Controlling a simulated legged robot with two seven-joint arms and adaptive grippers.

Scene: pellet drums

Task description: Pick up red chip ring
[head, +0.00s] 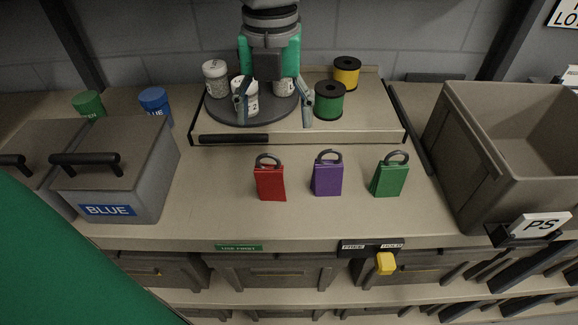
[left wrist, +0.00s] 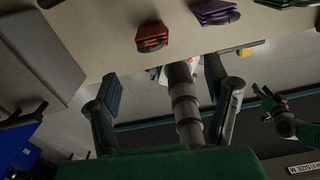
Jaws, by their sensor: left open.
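The red chip ring (head: 270,183), a red block of chips on a dark ring, stands on the bench left of centre. It also shows at the top of the left wrist view (left wrist: 152,37). My left gripper (head: 273,106) is open and empty in front of the turntable, beyond the red chip ring in the head view. Its spread fingers (left wrist: 165,90) show in the left wrist view, apart from the ring. A green and grey part of mine, perhaps the right gripper, is at the right of that view; its jaws are unclear.
Purple (head: 327,178) and green (head: 389,178) chip rings stand right of the red one. The turntable (head: 222,112) holds white jars. Green (head: 329,101) and yellow (head: 346,73) spools stand beside it. A BLUE drum box (head: 150,170) is left, a grey bin (head: 470,150) right.

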